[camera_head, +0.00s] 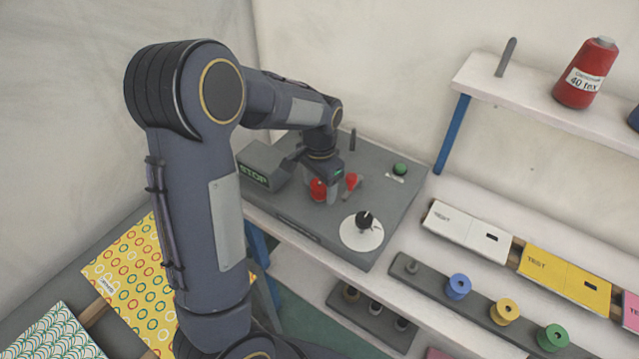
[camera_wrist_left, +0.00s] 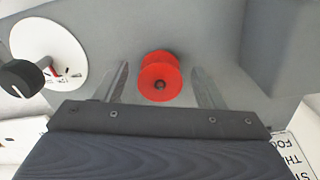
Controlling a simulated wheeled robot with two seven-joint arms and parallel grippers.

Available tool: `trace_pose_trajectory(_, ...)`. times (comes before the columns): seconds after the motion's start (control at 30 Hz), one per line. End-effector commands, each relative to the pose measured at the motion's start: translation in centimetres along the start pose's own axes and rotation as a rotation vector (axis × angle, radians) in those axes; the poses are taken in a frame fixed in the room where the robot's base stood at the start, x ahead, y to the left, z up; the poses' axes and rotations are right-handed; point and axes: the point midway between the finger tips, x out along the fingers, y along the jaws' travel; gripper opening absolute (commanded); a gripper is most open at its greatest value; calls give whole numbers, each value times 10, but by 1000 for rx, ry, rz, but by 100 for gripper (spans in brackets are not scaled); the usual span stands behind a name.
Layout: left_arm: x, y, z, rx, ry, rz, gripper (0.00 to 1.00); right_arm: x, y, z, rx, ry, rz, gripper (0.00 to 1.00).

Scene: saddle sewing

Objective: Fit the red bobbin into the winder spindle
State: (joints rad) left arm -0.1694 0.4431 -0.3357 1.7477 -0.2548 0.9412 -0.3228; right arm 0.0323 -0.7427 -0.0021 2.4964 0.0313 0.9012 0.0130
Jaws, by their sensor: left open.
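The red bobbin (camera_wrist_left: 160,76) stands between the two fingers of my left gripper (camera_wrist_left: 162,85) in the left wrist view, with a visible gap on each side. A dark round tip shows at the bobbin's centre, which looks like the winder spindle (camera_wrist_left: 159,85). The spindle's lower part is hidden, so I cannot tell how deep the bobbin sits. In the head view the bobbin (camera_head: 318,190) shows beside my left gripper (camera_head: 339,194), which is open and low over the grey winder (camera_head: 300,222). A second red patch (camera_head: 352,180) shows right of a finger.
A white dial (camera_head: 362,232) with a black knob, a green button (camera_head: 400,169) and a STOP box (camera_head: 262,168) are on the winder. A rack with blue (camera_head: 458,286), yellow (camera_head: 506,311) and green (camera_head: 553,337) bobbins is at lower right. A red thread cone (camera_head: 586,75) stands on the upper shelf.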

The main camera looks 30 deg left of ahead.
Motion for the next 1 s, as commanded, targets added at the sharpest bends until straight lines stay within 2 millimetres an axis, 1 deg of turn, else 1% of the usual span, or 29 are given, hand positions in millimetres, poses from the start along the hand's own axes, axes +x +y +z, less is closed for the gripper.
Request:
trace_pose_trajectory(0.17,-5,0,0,0,2,0,63,0,0,0,0,0,0,36)
trace_pose_trajectory(0.27,-18,0,-1,0,5,-1,63,1,0,1,0,0,0,36)
trace_pose_trajectory(0.5,-59,0,-1,0,4,-1,63,3,1,1,0,0,0,36)
trace_pose_trajectory(0.6,-71,0,-1,-1,3,-1,63,3,1,2,0,0,0,36)
trace_pose_trajectory(0.73,-77,0,0,0,1,-1,63,3,1,2,0,0,0,36)
trace_pose_trajectory(1.0,-78,0,0,0,0,0,63,3,1,2,0,0,0,36)
